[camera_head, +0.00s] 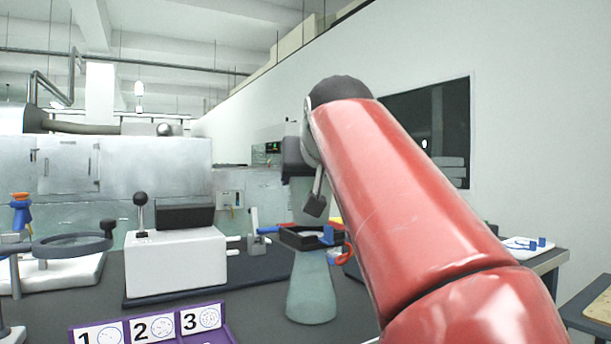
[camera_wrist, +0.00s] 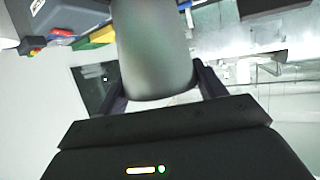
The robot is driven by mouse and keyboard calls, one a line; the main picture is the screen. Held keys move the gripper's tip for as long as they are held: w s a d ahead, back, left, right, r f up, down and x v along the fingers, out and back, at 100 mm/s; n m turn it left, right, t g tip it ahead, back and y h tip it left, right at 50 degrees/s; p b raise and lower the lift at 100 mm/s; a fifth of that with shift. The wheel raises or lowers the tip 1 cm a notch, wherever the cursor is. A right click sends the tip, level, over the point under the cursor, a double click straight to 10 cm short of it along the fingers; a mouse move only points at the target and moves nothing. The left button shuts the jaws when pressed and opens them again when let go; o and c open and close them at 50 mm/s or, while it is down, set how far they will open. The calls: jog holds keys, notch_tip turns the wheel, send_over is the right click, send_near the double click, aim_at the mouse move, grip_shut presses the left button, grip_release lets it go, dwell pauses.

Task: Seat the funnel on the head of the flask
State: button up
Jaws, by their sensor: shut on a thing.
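The flask (camera_head: 312,290) is a pale green, see-through cone standing on the dark bench, right of centre in the head view. A dark, tray-like thing overlaps its head, so the mouth is hidden. My gripper (camera_head: 312,203) is above the flask, partly covered by my red arm. It is shut on the funnel (camera_head: 302,192), a greyish, see-through shape just above the flask head. In the wrist view the funnel (camera_wrist: 155,50) is a large grey-green rounded body between the two dark fingers (camera_wrist: 160,92). I cannot tell whether funnel and flask touch.
A white box with a lever (camera_head: 175,262) stands left of the flask. A purple holder with numbered cards (camera_head: 150,327) is at the front. A magnifier ring (camera_head: 72,245) stands at far left. A dark tray with blue and red items (camera_head: 305,240) is by the flask head.

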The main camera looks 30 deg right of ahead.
jog(key=shift+f+b, duration=0.7)
jog(key=shift+f, duration=0.2)
jog(key=o, duration=1.2)
jog(key=v, duration=0.8)
